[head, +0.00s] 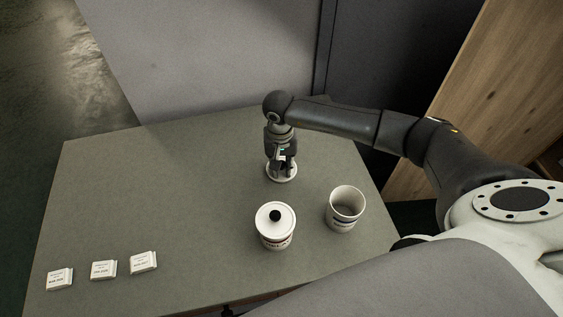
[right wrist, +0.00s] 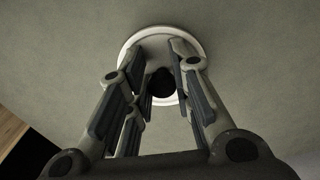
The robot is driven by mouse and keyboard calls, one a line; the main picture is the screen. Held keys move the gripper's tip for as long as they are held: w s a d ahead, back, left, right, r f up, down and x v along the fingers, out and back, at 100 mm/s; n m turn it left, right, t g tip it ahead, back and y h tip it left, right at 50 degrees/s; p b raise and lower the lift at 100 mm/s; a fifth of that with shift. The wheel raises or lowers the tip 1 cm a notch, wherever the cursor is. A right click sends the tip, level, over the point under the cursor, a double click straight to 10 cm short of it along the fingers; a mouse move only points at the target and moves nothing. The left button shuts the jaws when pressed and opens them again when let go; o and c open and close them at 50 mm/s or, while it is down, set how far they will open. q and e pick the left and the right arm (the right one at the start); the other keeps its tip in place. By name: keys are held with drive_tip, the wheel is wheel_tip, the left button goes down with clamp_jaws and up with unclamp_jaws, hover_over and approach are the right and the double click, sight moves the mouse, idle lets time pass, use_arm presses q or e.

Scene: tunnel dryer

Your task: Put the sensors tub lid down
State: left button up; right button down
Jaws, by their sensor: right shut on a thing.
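A round white lid (head: 281,177) with a dark knob is in my right gripper (head: 281,160), behind the two tubs. In the right wrist view the lid (right wrist: 126,51) lies flat below the fingers, and my right gripper (right wrist: 160,65) is shut on its black knob. The lid is at or just above the table; I cannot tell if it touches. An open white tub (head: 345,222) without a lid stands to the right. Its label is too small to read, so I cannot tell for sure that it is the sensors tub. My left gripper is out of view.
A second white tub (head: 274,238) with its lid and black knob on stands in front of the held lid. Three small white labelled packets (head: 60,279) (head: 103,269) (head: 143,261) lie at the left front of the grey-green table (head: 150,190). The table's left middle is clear.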

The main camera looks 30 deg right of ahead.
drive_tip(key=shift+f, duration=0.1)
drive_tip(key=c, duration=1.3)
unclamp_jaws()
drive_tip(key=shift+r, duration=0.25)
wheel_tip(320, 180, up, 12)
drive_tip(key=b, duration=0.3)
drive_tip(key=shift+a, duration=0.15)
drive_tip(key=shift+f, duration=0.1)
